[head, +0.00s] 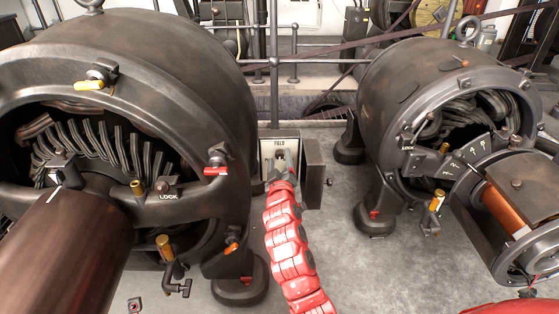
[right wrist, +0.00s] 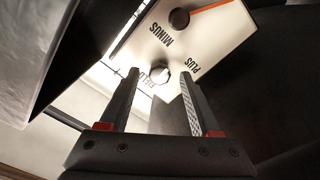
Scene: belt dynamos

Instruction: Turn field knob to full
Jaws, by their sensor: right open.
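The pale FIELD panel (head: 267,147) is on a small box between the two dynamos in the head view. In the right wrist view the panel (right wrist: 211,37) appears upside down, with FIELD, MINUS and PLUS lettering. A small round knob with a light face (right wrist: 160,76) sits by the FIELD lettering. A dark round knob (right wrist: 180,18) beside an orange stripe sits farther along the panel. My right gripper (head: 281,172) is at the panel, its open fingers (right wrist: 158,76) on either side of the light-faced knob in the picture; contact cannot be told. My left gripper is not in view.
A large dark dynamo (head: 215,70) stands left, with a red-handled fitting (head: 215,170) near the panel. A smaller dynamo (head: 400,80) stands right. The box's grey side or door (head: 314,170) juts out right of the panel.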

